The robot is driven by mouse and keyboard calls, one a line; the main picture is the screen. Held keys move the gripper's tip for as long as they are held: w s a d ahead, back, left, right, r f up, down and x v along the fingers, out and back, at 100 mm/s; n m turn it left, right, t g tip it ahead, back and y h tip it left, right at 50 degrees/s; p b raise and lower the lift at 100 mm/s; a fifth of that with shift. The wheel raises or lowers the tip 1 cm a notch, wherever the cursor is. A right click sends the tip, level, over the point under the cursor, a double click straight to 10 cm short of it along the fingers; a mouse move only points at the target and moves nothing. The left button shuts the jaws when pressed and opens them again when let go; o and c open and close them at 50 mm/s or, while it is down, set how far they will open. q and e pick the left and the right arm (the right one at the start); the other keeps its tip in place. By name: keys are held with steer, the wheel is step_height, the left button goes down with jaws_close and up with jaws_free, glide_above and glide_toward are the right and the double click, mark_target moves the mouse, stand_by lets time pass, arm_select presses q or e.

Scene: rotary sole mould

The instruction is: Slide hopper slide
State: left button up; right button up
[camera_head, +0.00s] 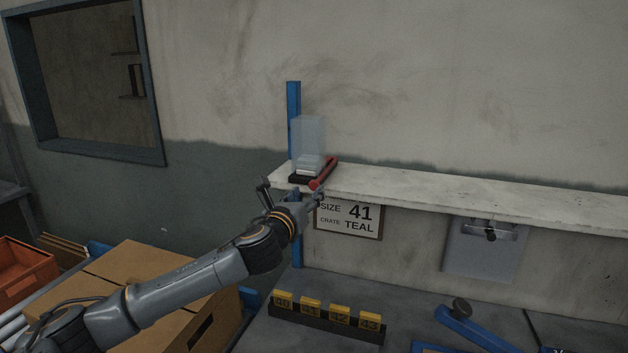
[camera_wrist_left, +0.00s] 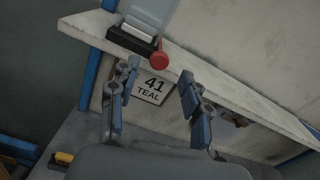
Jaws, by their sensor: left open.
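The hopper is a clear upright box (camera_head: 309,135) with pale pieces inside, on a black base (camera_head: 298,179) at the left end of the shelf. A red slide handle (camera_head: 322,174) sticks out from its base towards me. In the left wrist view the round red knob (camera_wrist_left: 158,58) shows beyond my fingers, next to the black base (camera_wrist_left: 128,40). My left gripper (camera_head: 291,192) is open and empty, just in front of and below the shelf edge. Its fingers also show spread in the left wrist view (camera_wrist_left: 155,90), apart from the knob. My right gripper is not in view.
The pale shelf (camera_head: 460,200) runs right along the wall. A sign (camera_head: 348,217) reading size 41, crate teal, hangs below it. A blue post (camera_head: 293,95) stands behind the hopper. Several yellow numbered blocks (camera_head: 340,315) sit in a black rack below. Cardboard boxes (camera_head: 150,275) stand left.

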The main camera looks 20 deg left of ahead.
mark_target(313, 186)
arm_select(q)
steer(key=w+p, duration=0.1)
steer(key=w, duration=0.4)
steer(key=shift+w+d, duration=0.1)
steer(key=shift+w, duration=0.4)
jaws_close()
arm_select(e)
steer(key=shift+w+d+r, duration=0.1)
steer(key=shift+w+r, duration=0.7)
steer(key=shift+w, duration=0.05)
